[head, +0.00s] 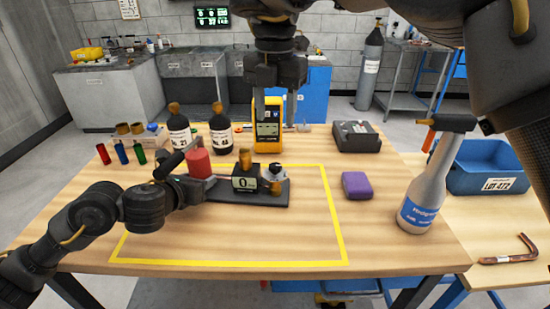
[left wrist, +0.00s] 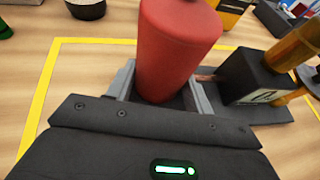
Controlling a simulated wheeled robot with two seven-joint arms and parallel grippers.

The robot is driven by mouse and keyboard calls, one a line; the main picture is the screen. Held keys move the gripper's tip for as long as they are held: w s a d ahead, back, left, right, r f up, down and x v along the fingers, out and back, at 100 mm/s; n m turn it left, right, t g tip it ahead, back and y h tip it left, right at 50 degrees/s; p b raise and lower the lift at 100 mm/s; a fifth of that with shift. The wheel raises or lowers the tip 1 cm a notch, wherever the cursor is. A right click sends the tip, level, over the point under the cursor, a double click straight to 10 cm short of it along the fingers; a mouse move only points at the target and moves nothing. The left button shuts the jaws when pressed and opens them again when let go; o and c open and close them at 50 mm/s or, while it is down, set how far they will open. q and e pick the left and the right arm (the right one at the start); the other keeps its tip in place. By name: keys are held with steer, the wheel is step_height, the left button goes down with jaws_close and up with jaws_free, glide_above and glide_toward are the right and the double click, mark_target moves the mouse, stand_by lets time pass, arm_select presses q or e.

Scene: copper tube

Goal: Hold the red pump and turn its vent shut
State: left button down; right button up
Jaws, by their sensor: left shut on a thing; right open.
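The red pump (head: 199,163) is an upright red cylinder at the left end of a dark base plate (head: 245,195). My left gripper (head: 192,182) is shut on it, low down; the left wrist view shows a finger on each side of the red body (left wrist: 178,45). Beside it on the plate stands a black box with a "0" display (head: 246,184) and a brass knob (head: 245,159) on top. A small grey and black fitting with brass (head: 273,177) sits to its right; I cannot tell which part is the vent. My right gripper (head: 276,118) is open and empty, above and behind the plate.
A yellow meter (head: 267,125) stands behind, near my right gripper's fingers. Dark bottles (head: 221,130) stand back left. The yellow-outlined area's front is clear.

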mark_target(275, 165)
step_height(275, 165, down, 12)
steer(key=shift+f, duration=0.1)
stand_by(0.4)
steer(key=c, duration=1)
